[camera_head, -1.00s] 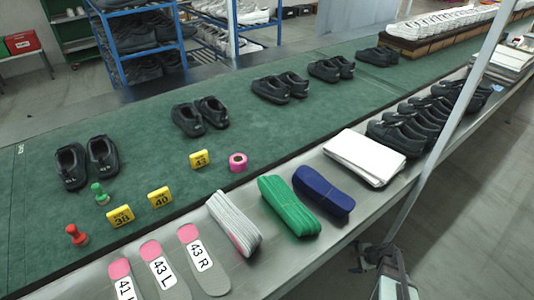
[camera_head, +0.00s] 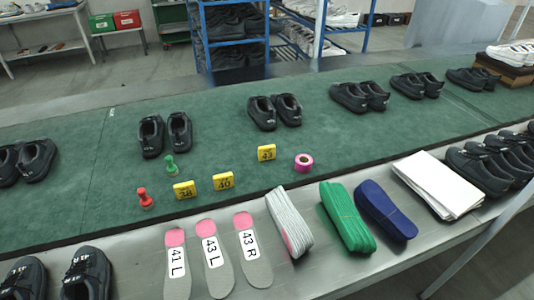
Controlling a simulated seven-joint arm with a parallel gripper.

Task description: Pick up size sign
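Three yellow size signs stand on the green belt in the head view. The sign marked 38 (camera_head: 184,190) is at the left, the sign marked 40 (camera_head: 223,181) is in the middle, and the sign marked 43 (camera_head: 266,153) is farther back to the right. They stand apart from one another. My gripper is not in view.
A red stamp (camera_head: 145,198), a green stamp (camera_head: 171,167) and a pink tape roll (camera_head: 304,162) stand near the signs. Black shoe pairs (camera_head: 275,112) line the belt. Insoles (camera_head: 213,262), lace bundles (camera_head: 346,218) and white paper (camera_head: 438,185) lie on the metal ledge (camera_head: 330,272).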

